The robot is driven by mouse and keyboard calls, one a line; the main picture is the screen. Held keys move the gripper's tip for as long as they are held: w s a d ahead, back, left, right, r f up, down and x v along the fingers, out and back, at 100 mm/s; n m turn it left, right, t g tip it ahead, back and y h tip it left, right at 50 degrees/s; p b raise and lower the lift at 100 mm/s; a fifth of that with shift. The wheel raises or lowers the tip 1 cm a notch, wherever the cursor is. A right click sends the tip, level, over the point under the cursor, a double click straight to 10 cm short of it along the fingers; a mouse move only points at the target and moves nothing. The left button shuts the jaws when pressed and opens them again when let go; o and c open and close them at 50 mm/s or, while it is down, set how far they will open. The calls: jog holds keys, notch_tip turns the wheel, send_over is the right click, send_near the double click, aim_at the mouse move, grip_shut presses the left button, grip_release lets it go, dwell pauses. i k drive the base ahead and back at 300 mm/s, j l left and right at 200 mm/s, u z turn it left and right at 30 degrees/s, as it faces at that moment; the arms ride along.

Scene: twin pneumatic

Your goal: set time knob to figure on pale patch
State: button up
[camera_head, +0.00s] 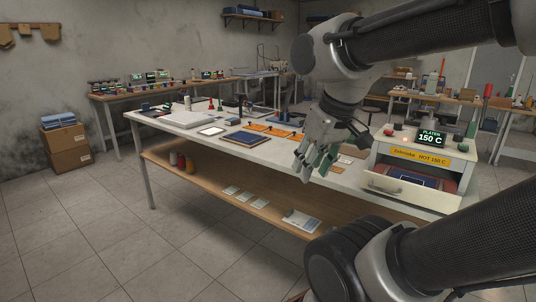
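The white heat-press unit (372,164) stands at the right end of the long table. I cannot make out the pale patch for certain. My gripper (314,168) hangs over the table's front edge, left of the unit. Its fingertips look apart, with nothing seen between them.
An open drawer (404,192) juts from the unit's front with a dark blue item inside. The table (160,126) carries a blue board (245,138), orange pieces (272,130) and a white sheet (211,131). A wooden lower shelf (215,183) holds spools and papers.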

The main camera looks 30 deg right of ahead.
aim_at(398, 126)
jog(key=i+l+z, duration=0.1)
jog(key=i+z, duration=0.2)
jog(key=z, duration=0.15)
jog(key=i+z, duration=0.4)
jog(key=i+j+z, duration=0.15)
jog(key=z, duration=0.3)
jog(key=i+j+z, duration=0.3)
jog(key=z, duration=0.15)
jog(key=i, duration=0.05)
